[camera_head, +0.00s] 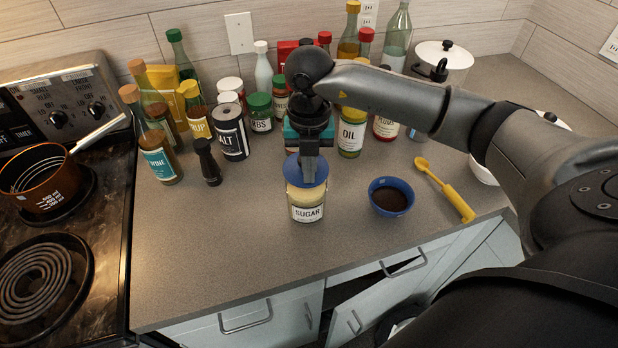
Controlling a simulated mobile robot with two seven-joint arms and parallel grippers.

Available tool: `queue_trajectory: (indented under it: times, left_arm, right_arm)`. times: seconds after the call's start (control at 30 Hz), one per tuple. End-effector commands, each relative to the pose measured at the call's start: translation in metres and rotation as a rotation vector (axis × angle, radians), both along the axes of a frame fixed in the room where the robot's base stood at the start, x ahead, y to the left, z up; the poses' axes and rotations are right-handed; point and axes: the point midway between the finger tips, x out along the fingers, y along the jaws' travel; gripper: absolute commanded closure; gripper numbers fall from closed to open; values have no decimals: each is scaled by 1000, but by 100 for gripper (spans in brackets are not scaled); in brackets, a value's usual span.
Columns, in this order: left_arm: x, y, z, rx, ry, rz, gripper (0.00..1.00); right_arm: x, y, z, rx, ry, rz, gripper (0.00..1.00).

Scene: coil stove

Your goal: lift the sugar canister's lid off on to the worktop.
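The sugar canister (307,205) stands upright on the worktop, a clear jar of pale contents with a white SUGAR label. Its blue lid (292,173) is at the canister's top; I cannot tell whether it is fully seated. My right gripper (308,176) points down from above with its fingers at the middle of the lid. The fingers look close together, and they hide the lid's centre, so I cannot see whether they grip a knob. My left gripper is not in view.
The worktop (240,255) is clear left of and in front of the canister. A blue bowl (391,196) of dark contents and a yellow spoon (445,190) lie to the right. Bottles and jars, including a salt jar (230,132), crowd behind. The stove (65,270) with an orange pan (45,182) is left.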

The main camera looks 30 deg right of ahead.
Motion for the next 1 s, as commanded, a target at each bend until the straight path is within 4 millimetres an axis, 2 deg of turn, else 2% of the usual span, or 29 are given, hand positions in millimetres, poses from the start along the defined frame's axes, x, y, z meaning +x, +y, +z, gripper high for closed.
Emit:
queue_trajectory:
  times: [0.17, 0.37, 0.47, 0.8, 1.0]
  left_arm:
    - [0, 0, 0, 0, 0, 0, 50]
    - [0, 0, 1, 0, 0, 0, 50]
    - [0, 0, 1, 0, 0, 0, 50]
    - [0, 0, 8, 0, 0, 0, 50]
    - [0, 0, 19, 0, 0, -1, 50]
  right_arm:
    - [0, 0, 3, 0, -1, 0, 100]
    - [1, 0, 24, 0, -5, 0, 100]
    - [2, 0, 45, 1, -6, 0, 100]
    - [1, 0, 149, 0, -8, 0, 100]
    - [1, 0, 181, -1, -4, 0, 100]
